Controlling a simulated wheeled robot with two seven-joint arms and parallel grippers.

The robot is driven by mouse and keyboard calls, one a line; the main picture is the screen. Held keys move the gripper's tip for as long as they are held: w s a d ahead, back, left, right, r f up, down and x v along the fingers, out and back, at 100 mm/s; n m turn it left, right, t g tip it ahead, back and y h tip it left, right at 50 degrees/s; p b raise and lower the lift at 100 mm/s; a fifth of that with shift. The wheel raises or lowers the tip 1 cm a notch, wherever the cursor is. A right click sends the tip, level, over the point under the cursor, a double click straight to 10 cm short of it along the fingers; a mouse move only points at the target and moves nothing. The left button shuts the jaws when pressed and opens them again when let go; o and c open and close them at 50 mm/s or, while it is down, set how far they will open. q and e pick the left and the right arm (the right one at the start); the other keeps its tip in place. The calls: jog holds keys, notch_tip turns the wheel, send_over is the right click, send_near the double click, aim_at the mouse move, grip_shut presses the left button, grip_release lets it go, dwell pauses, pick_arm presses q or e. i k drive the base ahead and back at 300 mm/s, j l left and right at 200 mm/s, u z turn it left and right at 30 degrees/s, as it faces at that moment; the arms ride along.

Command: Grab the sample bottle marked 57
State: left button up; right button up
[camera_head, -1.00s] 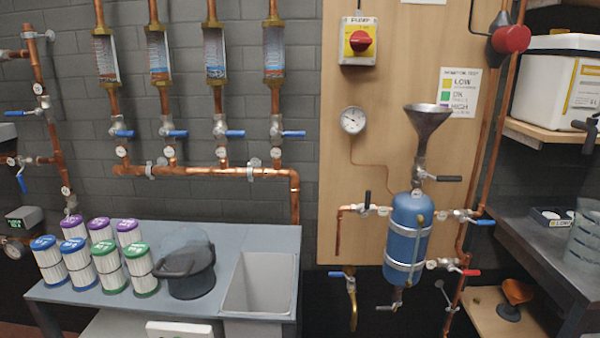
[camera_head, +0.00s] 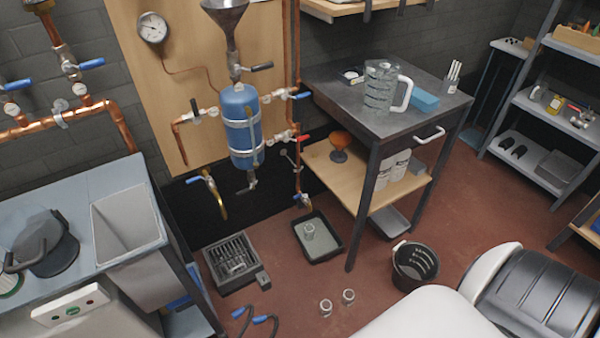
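Small clear glass bottles stand in several places, and no number can be read on any of them. One bottle (camera_head: 326,307) stands on the red-brown floor near the bottom centre. A second bottle (camera_head: 348,296) stands just right of it. A third bottle (camera_head: 309,231) stands in a dark shallow tray (camera_head: 336,249) on the floor below the copper piping. Which of them bears 57 cannot be told. Neither of my grippers is in view.
A blue tank (camera_head: 243,140) hangs on a wooden panel. A steel table (camera_head: 350,110) carries a clear jug (camera_head: 380,84). A black bucket (camera_head: 414,264) and a grey grated unit (camera_head: 232,263) stand on the floor. A sink (camera_head: 128,228) is at left. Floor around the two bottles is partly clear.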

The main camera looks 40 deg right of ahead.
aim_at(309, 231)
jog(key=l+z, duration=0.15)
jog(key=z, duration=1)
jog(key=k+l, duration=0.05)
